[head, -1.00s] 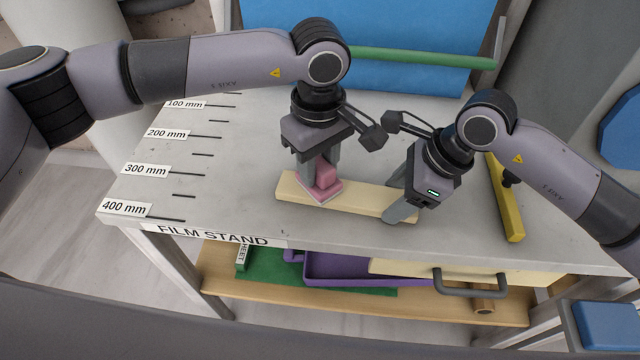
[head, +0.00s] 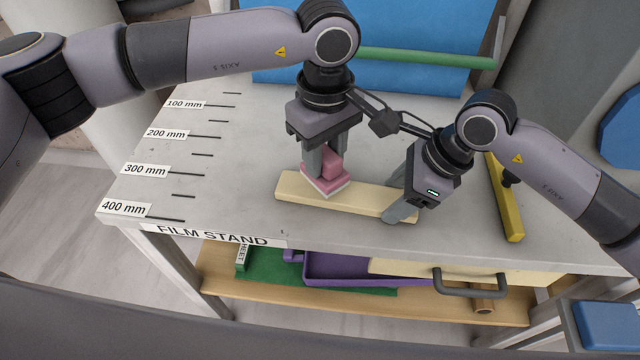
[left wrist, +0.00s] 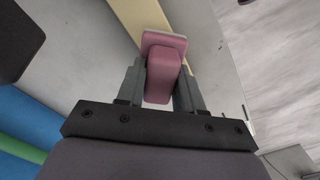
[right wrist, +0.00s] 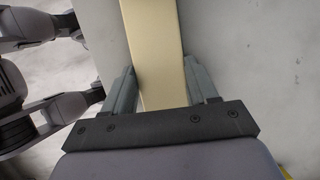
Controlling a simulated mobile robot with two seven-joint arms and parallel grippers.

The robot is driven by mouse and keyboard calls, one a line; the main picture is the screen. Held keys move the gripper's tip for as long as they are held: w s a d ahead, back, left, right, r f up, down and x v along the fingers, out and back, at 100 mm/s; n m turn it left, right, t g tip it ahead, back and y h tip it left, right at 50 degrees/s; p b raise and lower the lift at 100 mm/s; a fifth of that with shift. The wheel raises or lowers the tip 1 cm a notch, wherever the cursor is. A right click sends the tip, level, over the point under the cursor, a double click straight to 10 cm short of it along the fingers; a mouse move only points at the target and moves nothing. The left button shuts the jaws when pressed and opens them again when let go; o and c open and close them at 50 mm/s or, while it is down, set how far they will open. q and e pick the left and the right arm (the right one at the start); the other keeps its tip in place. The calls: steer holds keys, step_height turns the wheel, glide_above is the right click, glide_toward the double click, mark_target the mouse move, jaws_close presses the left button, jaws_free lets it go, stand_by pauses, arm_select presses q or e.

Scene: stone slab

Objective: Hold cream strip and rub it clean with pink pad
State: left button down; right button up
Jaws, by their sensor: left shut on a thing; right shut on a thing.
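The cream strip (head: 365,197) lies on the grey slab, running from left to right near its front edge. My right gripper (head: 398,208) is shut on the strip's right end; the right wrist view shows its fingers on both sides of the strip (right wrist: 152,50). My left gripper (head: 322,170) is shut on the handle of the pink pad (head: 327,184). The pad is over the left-middle part of the strip, its pale underside close to the strip; I cannot tell if they touch. In the left wrist view the pad (left wrist: 163,65) shows between the fingers.
A yellow bar (head: 507,200) lies right of my right gripper. A green rail (head: 430,59) and blue panel (head: 400,82) stand at the back. A shelf below holds a purple tray (head: 350,268). The slab's left part, with millimetre labels, is clear.

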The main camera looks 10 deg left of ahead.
arm_select(q)
steer(key=shift+w+a+r, duration=0.1)
steer(key=shift+a+r, duration=0.45)
steer(key=shift+r, duration=0.55)
steer(key=shift+w+a+r, duration=0.1)
steer(key=shift+a+r, duration=0.5)
steer(key=shift+r, duration=0.5)
steer(key=shift+a+r, duration=0.55)
steer(key=shift+r, duration=0.55)
arm_select(e)
steer(key=shift+s+f, duration=0.1)
steer(key=shift+f, duration=0.2)
arm_select(q)
steer(key=c, duration=1.6)
jaws_free()
jaws_close()
arm_select(e)
steer(key=o, duration=1.6)
arm_select(q)
steer(key=shift+w+f, duration=0.1)
arm_select(e)
steer(key=shift+s+a, duration=0.1)
steer(key=v, duration=1.2)
steer(key=shift+w+r, duration=0.2)
steer(key=shift+r, duration=0.1)
